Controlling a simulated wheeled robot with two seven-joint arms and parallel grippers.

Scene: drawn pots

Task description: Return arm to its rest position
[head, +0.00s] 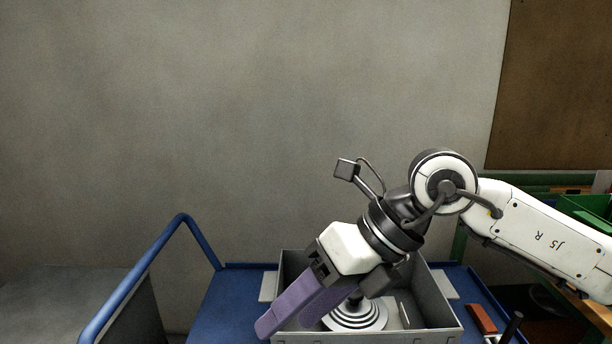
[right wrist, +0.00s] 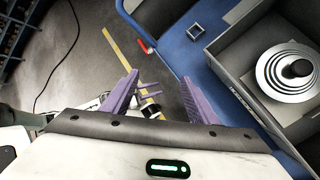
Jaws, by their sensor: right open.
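My right gripper (head: 288,322) is open, its two purple fingers apart and pointing down to the left. It hangs over the left part of a grey box, and nothing shows between its fingers. In the right wrist view the open fingers (right wrist: 160,78) have floor and cart edge beyond them. A round ringed lid (head: 358,316) with a black knob is in the box, apart from the fingers. It shows whole in the right wrist view (right wrist: 277,82). Small purple prongs beyond the fingers look like my left gripper (right wrist: 150,91); its opening is too small to judge.
The grey box (head: 436,300) stands on a blue cart (head: 232,300) with a blue rail handle (head: 135,275) at left. Green bins (head: 588,208) stand at far right. The space above the cart's left is clear.

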